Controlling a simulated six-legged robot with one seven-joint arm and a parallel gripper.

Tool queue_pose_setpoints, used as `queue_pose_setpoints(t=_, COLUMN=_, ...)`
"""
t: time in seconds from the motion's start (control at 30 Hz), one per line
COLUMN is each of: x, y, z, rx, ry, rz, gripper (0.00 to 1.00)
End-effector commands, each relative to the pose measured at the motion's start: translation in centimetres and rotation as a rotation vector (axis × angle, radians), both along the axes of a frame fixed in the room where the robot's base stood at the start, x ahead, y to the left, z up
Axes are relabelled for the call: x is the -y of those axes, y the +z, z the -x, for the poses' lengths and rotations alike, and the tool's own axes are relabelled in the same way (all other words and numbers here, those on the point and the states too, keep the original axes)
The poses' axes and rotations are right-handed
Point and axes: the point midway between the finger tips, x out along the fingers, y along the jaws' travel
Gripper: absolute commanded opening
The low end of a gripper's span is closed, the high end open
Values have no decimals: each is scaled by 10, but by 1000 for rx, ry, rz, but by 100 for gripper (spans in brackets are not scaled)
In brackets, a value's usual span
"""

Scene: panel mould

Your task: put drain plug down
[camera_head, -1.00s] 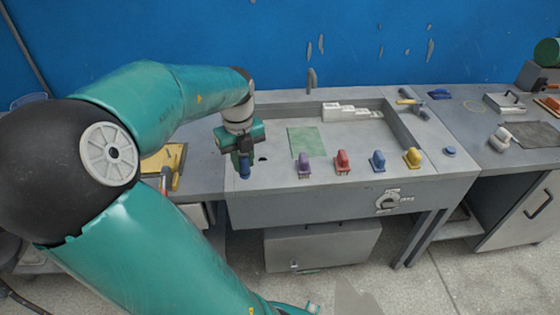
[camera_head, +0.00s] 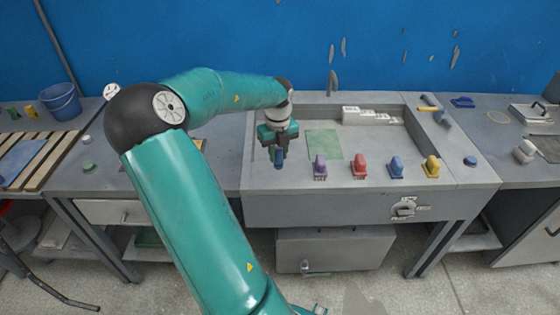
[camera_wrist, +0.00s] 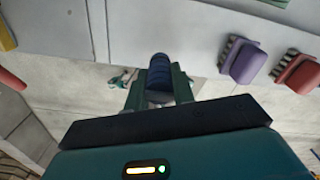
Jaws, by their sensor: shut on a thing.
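My gripper (camera_head: 277,146) points down at the left front part of the grey sink-like bench (camera_head: 262,181). It is shut on a dark blue ribbed cylinder, which I take as the drain plug (camera_head: 279,161). In the wrist view the plug (camera_wrist: 160,72) sits between the two green fingers of my gripper (camera_wrist: 160,92) and sticks out past their tips. The plug appears near the bench's front edge; the pale floor shows behind the fingers in the wrist view. I cannot tell whether the plug touches the bench top.
A purple brush (camera_head: 320,167), red brush (camera_head: 360,166), blue brush (camera_head: 396,167) and yellow brush (camera_head: 432,166) stand along the front rim, right of my gripper. A green sheet (camera_head: 324,144) lies in the basin. A hammer (camera_head: 435,108) lies at the right rim.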

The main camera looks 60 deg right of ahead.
Motion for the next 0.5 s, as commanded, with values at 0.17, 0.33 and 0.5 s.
queue_pose_setpoints(t=0.17, x=12, y=-14, z=-1, rx=-1, ry=0, rz=1, gripper=0)
queue_pose_setpoints(t=0.33, x=17, y=-32, z=-1, rx=-2, ry=1, rz=-1, gripper=0)
queue_pose_setpoints(t=0.5, x=17, y=-50, z=-1, rx=0, ry=1, rz=1, gripper=0)
